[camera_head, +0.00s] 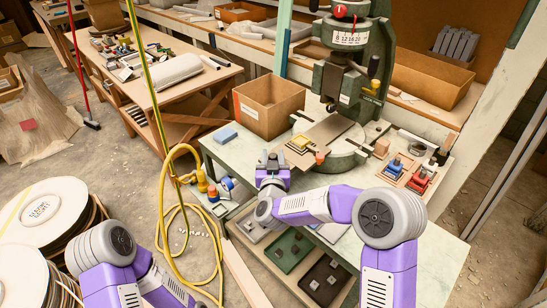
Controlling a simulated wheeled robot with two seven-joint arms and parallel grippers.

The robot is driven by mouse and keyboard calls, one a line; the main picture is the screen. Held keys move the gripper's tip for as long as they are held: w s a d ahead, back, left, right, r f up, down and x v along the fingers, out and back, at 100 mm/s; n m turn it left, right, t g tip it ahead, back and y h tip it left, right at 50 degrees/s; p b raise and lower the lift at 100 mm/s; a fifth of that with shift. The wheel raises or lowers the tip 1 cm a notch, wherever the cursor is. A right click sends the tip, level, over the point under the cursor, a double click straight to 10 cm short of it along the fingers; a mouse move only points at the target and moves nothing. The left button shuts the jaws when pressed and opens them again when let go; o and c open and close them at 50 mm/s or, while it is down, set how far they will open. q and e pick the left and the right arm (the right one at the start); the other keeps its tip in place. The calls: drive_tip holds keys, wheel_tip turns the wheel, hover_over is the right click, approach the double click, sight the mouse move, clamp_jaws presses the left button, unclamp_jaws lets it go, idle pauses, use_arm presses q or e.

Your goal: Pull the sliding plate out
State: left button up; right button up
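The green fly press (347,75) stands on the pale workbench right of centre. The sliding plate (331,128) is a flat grey-brown plate running diagonally from under the press head toward the front left. A small yellow-framed piece (299,143) sits at its near end, with an orange knob (320,158) close by. My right gripper (272,159) is over the bench's front left part, in front of and left of the plate's near end, apparently apart from it. Its fingers are too small to tell whether they are open. My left arm enters at lower left; its gripper is out of view.
A cardboard box (268,105) stands on the bench left of the press, beside a blue sponge-like block (226,134). Red and blue tools (420,178) lie at the right. A yellow hose (160,225) loops on the floor. Trays (289,250) fill the lower shelf.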

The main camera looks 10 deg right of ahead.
drive_tip(key=shift+o, duration=0.9)
drive_tip(key=s+p, duration=0.1)
drive_tip(key=s, duration=0.6)
drive_tip(key=shift+s+a, duration=0.25)
drive_tip(key=shift+a, duration=0.2)
drive_tip(key=shift+f, duration=0.1)
